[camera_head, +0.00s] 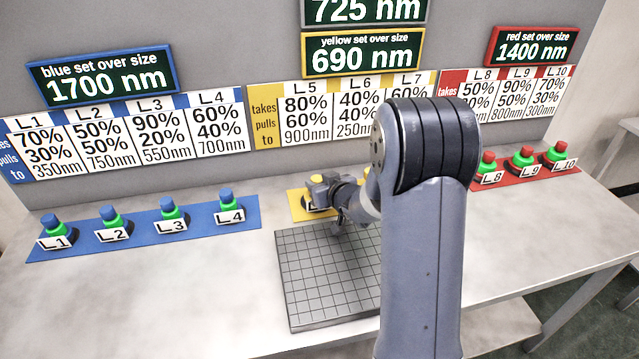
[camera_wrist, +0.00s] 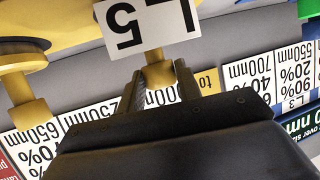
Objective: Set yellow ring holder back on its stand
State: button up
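The yellow ring holder is the L5 piece, and its yellow knob (camera_wrist: 160,73) shows between the fingers in the wrist view, with the white L5 label (camera_wrist: 148,25) beside it. My gripper (camera_wrist: 162,78) has a finger close on each side of the knob and appears shut on it. In the head view my gripper (camera_head: 337,212) is at the yellow strip (camera_head: 296,205), behind the gridded plate, and my arm covers most of the strip. I cannot tell whether the holder touches its stand.
Another yellow knobbed piece (camera_wrist: 30,108) stands close by in the wrist view. A dark gridded plate (camera_head: 318,285) lies in front. Blue-topped holders stand on a blue strip (camera_head: 190,232) at left, red-topped ones on a red strip (camera_head: 540,170) at right. Sign boards (camera_head: 220,128) line the wall behind.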

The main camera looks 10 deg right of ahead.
jog(key=o, duration=0.4)
jog(key=shift+c, duration=0.2)
jog(key=shift+r, duration=0.15)
jog(key=p+v, duration=0.1)
jog(key=v, duration=1.1)
jog(key=shift+r, duration=0.1)
